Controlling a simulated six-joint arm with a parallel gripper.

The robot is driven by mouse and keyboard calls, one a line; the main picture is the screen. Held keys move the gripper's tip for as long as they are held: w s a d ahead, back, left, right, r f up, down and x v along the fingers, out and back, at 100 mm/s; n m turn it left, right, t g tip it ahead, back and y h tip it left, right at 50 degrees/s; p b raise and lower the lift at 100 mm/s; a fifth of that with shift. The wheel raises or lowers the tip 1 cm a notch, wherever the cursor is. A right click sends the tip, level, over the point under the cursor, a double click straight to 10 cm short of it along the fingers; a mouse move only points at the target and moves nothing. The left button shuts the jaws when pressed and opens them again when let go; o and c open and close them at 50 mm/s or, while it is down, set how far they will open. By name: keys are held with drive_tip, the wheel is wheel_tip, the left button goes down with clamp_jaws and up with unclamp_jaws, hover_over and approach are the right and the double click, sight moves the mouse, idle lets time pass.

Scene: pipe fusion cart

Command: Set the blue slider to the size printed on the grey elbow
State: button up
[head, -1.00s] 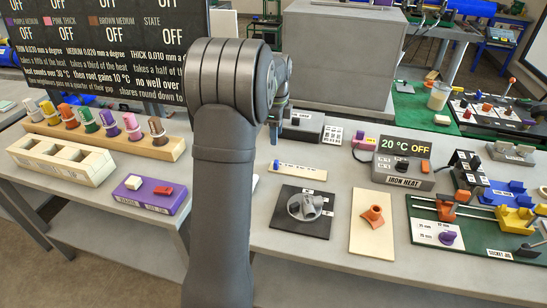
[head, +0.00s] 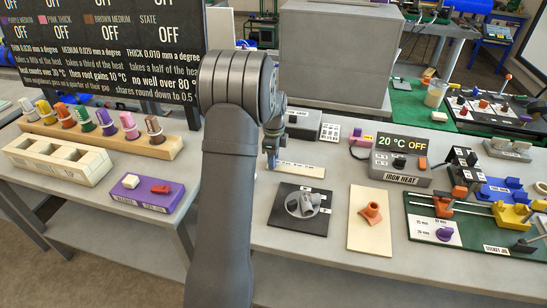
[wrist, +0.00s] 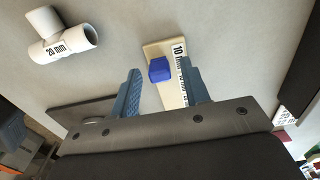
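My gripper (wrist: 162,76) is open, with its two blue fingers apart on either side of the blue slider (wrist: 158,69). In the head view my gripper (head: 272,158) points down at the left end of the pale slider strip (head: 302,170), and the slider is hidden. In the wrist view a label on the strip (wrist: 152,47) reads 10 mm; further marks are partly covered by the right finger.
A white tee (wrist: 62,38) printed 20 mm lies near the strip.

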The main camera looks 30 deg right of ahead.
clamp_jaws()
drive_tip(key=s+d, duration=0.8)
drive_tip(key=s, duration=0.1)
drive_tip(key=shift+d, duration=0.4)
unclamp_jaws()
drive_tip(key=shift+d, duration=0.1)
drive_tip(key=shift+o, duration=0.6)
wheel_tip(320, 180, up, 17)
drive_tip(key=shift+r, duration=0.2)
drive_tip(key=shift+f, duration=0.1)
